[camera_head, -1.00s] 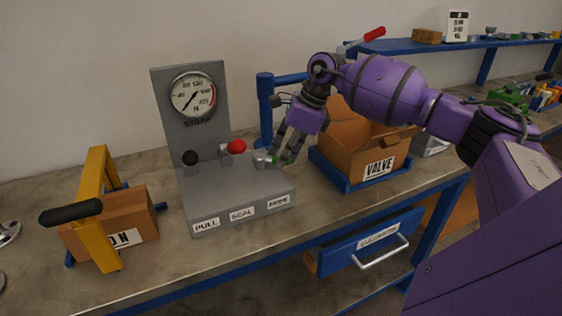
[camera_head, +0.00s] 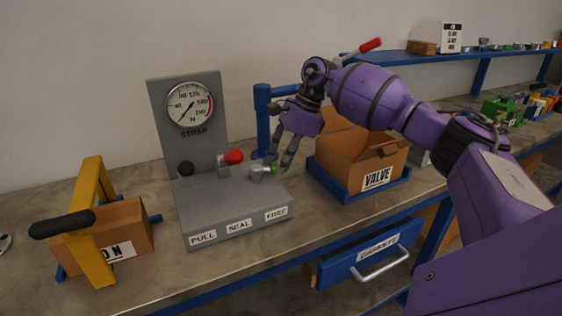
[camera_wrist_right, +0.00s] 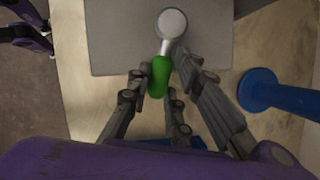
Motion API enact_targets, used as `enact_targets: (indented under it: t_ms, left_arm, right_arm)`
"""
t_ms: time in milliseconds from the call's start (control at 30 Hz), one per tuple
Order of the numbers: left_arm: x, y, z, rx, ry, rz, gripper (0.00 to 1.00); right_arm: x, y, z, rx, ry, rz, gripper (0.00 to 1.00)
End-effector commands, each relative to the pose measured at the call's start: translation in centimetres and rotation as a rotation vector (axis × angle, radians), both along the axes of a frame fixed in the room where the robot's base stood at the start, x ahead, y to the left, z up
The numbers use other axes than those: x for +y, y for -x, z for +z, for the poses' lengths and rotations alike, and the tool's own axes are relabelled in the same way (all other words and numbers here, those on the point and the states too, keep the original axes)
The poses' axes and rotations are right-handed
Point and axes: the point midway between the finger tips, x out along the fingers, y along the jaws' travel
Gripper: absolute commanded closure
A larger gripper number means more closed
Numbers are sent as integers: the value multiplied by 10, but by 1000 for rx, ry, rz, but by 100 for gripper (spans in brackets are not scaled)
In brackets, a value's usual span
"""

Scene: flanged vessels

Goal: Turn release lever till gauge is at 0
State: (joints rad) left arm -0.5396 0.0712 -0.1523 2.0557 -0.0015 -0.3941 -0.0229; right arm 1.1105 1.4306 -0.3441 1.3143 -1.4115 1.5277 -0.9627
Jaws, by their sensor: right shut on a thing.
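The grey strap unit stands on the bench with a round white gauge (camera_head: 188,105) on its upright panel. The gauge needle slants, and its exact reading is too small to tell. The release lever has a grey hub and a green grip (camera_wrist_right: 160,76), at the right of the unit's base, behind the "FREE" label (camera_head: 276,213). My right gripper (camera_head: 280,168) reaches down from above and is shut on the green grip, its fingers on either side of it. Part of my left gripper (camera_wrist_right: 28,28) shows at the top left of the wrist view; its jaws are unclear.
A blue post (camera_head: 263,120) rises close behind my right gripper. A "VALVE" carton (camera_head: 350,160) is to its right, and a yellow frame (camera_head: 92,220) with a black handle stands at left.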

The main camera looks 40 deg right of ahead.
Motion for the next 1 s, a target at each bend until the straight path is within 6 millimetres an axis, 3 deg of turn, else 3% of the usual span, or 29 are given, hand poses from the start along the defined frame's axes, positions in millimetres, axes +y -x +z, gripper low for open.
enact_targets:
  t_ms: [33, 67, 200, 567, 667, 1000]
  left_arm:
    - [0, 0, 0, 1, 0, 0, 60]
    - [0, 0, 0, 1, 0, 0, 60]
    - [0, 0, 0, 0, 0, 0, 60]
    - [-2, -7, 0, -10, 3, -2, 60]
    - [-2, -6, 0, -8, 3, -2, 60]
    - [-1, -4, 0, -6, 1, -2, 60]
  right_arm:
    - [-1, -1, 1, -4, 3, -1, 100]
    - [-1, -1, 1, -4, 3, -1, 78]
    - [-1, -1, 1, -3, 3, -2, 62]
    - [-2, 0, 5, -2, 1, -1, 62]
    - [-6, 2, 16, -3, 2, -2, 62]
    - [-30, 14, 82, -7, 1, -3, 62]
